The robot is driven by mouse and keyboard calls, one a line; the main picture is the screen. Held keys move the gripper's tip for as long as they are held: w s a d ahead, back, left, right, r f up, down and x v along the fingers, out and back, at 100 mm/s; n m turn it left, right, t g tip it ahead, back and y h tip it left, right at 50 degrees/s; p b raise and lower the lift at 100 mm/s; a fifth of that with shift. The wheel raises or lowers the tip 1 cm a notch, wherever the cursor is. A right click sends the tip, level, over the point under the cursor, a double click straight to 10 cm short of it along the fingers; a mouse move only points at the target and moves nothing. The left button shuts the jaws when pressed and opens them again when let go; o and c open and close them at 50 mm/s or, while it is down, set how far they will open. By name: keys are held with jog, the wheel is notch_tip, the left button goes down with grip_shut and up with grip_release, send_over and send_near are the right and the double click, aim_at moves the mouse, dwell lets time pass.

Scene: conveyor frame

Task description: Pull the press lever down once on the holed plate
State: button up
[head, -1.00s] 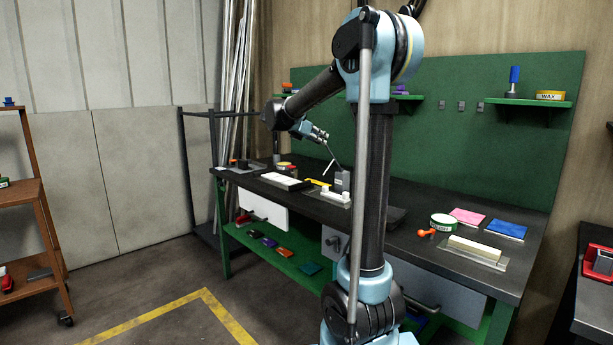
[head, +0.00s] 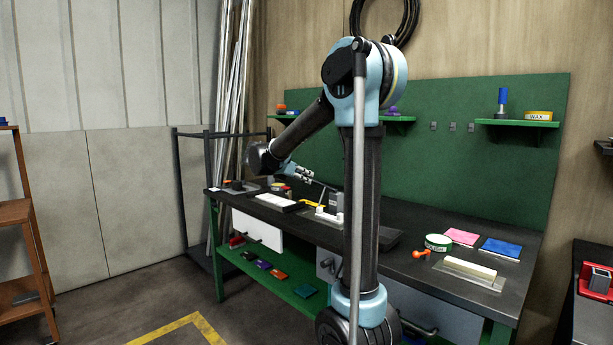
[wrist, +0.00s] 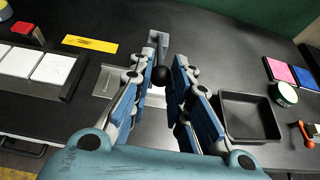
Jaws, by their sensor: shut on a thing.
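The press (head: 337,202) is a grey upright block on the bench, with a pale base in front. In the wrist view its grey column (wrist: 158,42) rises behind the lever's round black knob (wrist: 161,76). My gripper (wrist: 164,70) has its blue-and-grey fingers on either side of the knob and is shut on it. In the head view my gripper (head: 311,178) is low, beside the press, left of its top. The holed plate cannot be clearly told; a light plate edge (wrist: 106,82) shows left of the fingers, which hide much of the press base.
A black tray (wrist: 250,116) lies right of my gripper. A white tile set (wrist: 35,68) and a yellow strip (wrist: 90,44) lie left. A green-white tin (head: 438,242), a pink pad (head: 461,237) and a blue pad (head: 500,248) are on the bench's right part.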

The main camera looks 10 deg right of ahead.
jog(key=shift+w+a, duration=0.1)
jog(key=shift+a, duration=0.05)
notch_tip(320, 180, down, 7)
jog(key=s+a, duration=0.1)
jog(key=shift+a, duration=0.35)
dwell(0.3)
jog(key=shift+s, duration=0.1)
notch_tip(320, 180, up, 8)
jog(key=w+d, duration=0.1)
jog(key=d, duration=0.1)
jog(key=shift+w+f, duration=0.15)
jog(key=shift+w, duration=0.05)
dwell(0.4)
jog(key=shift+c, duration=0.2)
jog(key=shift+o, duration=0.2)
jog(key=shift+w+d+r, duration=0.4)
jog(key=shift+d+r, duration=0.15)
jog(key=shift+r, duration=0.3)
jog(key=shift+w+d+r, duration=0.4)
jog(key=shift+d+r, duration=0.15)
jog(key=shift+r, duration=0.3)
jog(key=shift+w+d+r, duration=0.4)
jog(key=shift+d+r, duration=0.15)
jog(key=shift+r, duration=0.3)
jog(key=o, duration=0.9)
